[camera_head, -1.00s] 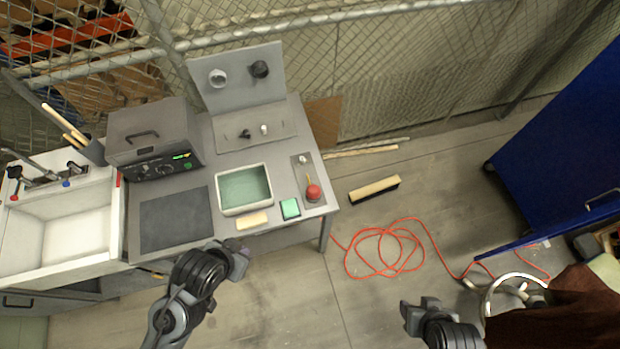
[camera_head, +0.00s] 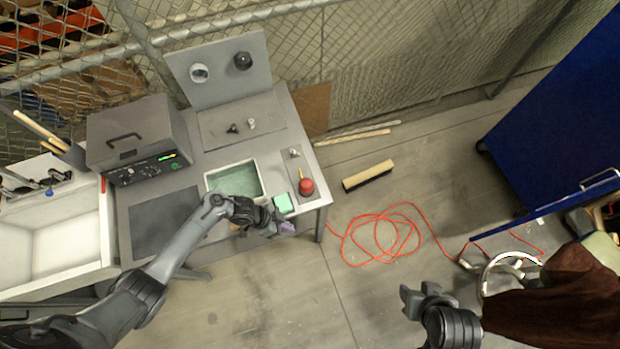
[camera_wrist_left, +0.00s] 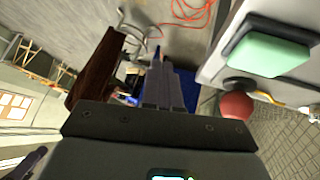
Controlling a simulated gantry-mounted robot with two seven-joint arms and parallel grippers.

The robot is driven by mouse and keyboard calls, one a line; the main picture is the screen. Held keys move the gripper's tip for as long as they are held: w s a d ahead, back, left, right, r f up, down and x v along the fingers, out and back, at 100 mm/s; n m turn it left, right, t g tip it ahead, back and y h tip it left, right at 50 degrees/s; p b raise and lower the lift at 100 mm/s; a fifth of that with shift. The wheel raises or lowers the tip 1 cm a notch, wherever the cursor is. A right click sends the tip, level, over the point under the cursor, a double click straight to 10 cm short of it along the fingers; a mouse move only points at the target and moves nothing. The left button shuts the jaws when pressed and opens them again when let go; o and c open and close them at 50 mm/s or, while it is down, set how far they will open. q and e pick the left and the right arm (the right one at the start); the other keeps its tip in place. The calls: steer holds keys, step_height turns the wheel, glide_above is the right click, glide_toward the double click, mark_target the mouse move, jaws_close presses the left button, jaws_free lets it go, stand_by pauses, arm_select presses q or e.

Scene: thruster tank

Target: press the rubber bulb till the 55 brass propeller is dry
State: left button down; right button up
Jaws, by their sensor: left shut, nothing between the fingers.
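The red rubber bulb (camera_head: 306,187) sits on a grey plate (camera_head: 293,160) at the table's right edge, with a short yellow piece at its top. It also shows in the left wrist view (camera_wrist_left: 236,105), right of my fingers. My left gripper (camera_head: 287,228) is over the table's front edge, shut and empty, in front of the green pad and apart from the bulb. Its closed fingers (camera_wrist_left: 162,78) point past the table toward the floor. My right gripper (camera_head: 408,296) is over the floor at lower right; its jaws are unclear. I cannot make out a brass propeller.
A tank (camera_head: 258,171) of greenish liquid stands left of the bulb, partly behind my left arm. A green pad (camera_head: 283,203) lies between. A grey box (camera_head: 140,137) with a lit display and a white sink (camera_head: 70,235) stand left. An orange cable (camera_head: 375,240) lies on the floor.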

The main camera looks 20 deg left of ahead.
arm_select(q)
steer(key=w+a, duration=0.1)
steer(key=w, duration=0.1)
steer(key=w+a+r, duration=0.1)
steer(key=w, duration=0.1)
steer(key=w+a+r, duration=0.1)
steer(key=w, duration=0.2)
steer(key=shift+a+r, duration=0.2)
steer(key=shift+a, duration=0.05)
steer(key=t, duration=0.2)
glide_toward(306, 183)
steer(key=shift+r+m+y, duration=0.3)
steer(key=shift+r+y, duration=0.1)
steer(key=shift+r, duration=0.1)
steer(key=shift+f, duration=0.15)
steer(key=b+x, duration=0.5)
steer(key=shift+f+b, duration=0.2)
steer(key=shift+b, duration=0.2)
steer(key=shift+w+d+f+b, duration=0.1)
steer(key=shift+d+f+b, duration=0.3)
steer(key=shift+b, duration=0.15)
steer(key=shift+w+d, duration=0.1)
steer(key=shift+d, duration=0.05)
